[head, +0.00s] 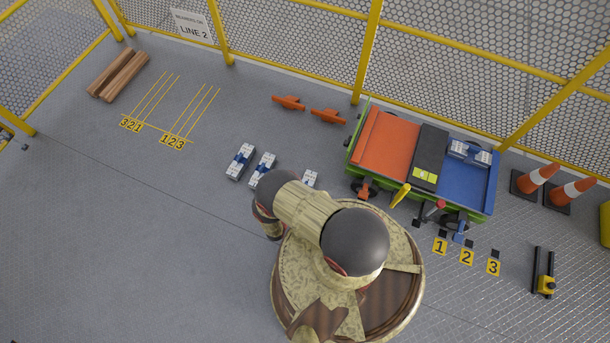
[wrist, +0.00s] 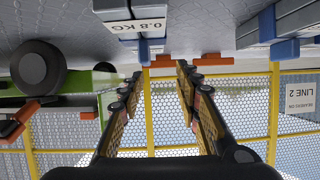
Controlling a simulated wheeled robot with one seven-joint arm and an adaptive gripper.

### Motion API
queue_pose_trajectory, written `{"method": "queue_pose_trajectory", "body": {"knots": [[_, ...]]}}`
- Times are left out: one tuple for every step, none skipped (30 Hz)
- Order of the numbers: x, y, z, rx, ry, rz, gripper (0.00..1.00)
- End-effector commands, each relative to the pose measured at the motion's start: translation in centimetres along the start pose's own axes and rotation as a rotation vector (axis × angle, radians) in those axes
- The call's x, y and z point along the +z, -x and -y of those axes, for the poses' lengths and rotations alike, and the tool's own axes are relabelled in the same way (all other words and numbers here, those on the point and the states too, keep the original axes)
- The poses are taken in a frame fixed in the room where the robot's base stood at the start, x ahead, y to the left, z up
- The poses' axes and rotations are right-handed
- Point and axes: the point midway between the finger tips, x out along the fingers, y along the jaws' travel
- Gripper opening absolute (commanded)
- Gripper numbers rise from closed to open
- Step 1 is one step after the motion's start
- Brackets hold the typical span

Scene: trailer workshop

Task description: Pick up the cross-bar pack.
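Three packs of pale grey bars with blue parts lie on the floor: a left pack (head: 240,162), a middle pack (head: 263,168) and a right pack (head: 310,179), partly hidden by my arm. I cannot tell which one is the cross-bar pack. In the wrist view, which is upside down, a pack labelled 0.8 KG (wrist: 123,25) shows at the top, apart from my fingers, and another pack (wrist: 285,22) shows at the top right. My gripper (wrist: 160,72) is open, with nothing between its fingers. My arm hides it in the head view.
A green-framed trailer (head: 348,158) stands right of the packs, carrying more grey bar packs (head: 469,153). Orange pieces (head: 288,102) lie near the mesh fence. Timber beams (head: 118,75) lie at the upper left. Traffic cones (head: 538,178) stand at right. The left floor is clear.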

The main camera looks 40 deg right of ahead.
Motion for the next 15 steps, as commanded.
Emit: {"method": "queue_pose_trajectory", "body": {"knots": [[0.3, 0.1, -1.0, 0.008, 0.003, -0.01, 0.33], [0.5, 0.1, -1.4, 0.012, 0.004, -0.014, 0.33], [0.5, 0.1, -1.9, 0.015, 0.005, -0.018, 0.33], [0.6, -0.1, -2.1, 0.018, 0.005, -0.021, 0.33], [0.6, -0.2, -2.2, 0.019, 0.005, -0.022, 0.33], [0.7, -0.5, -2.4, 0.021, 0.005, -0.023, 0.33], [0.7, -0.8, -2.4, 0.021, 0.005, -0.023, 0.33], [0.7, -1.0, -2.4, 0.021, 0.005, -0.022, 0.33], [0.7, -1.4, -2.5, 0.022, 0.005, -0.022, 0.33], [0.7, -1.7, -2.5, 0.022, 0.006, -0.022, 0.33], [0.7, -2.0, -2.5, 0.021, 0.007, -0.021, 0.33], [0.7, -2.3, -2.4, 0.021, 0.007, -0.021, 0.33], [0.7, -2.5, -2.4, 0.021, 0.006, -0.021, 0.33], [0.7, -2.7, -2.4, 0.021, 0.006, -0.021, 0.33], [0.7, -3.0, -2.4, 0.02, 0.006, -0.021, 0.33]]}}
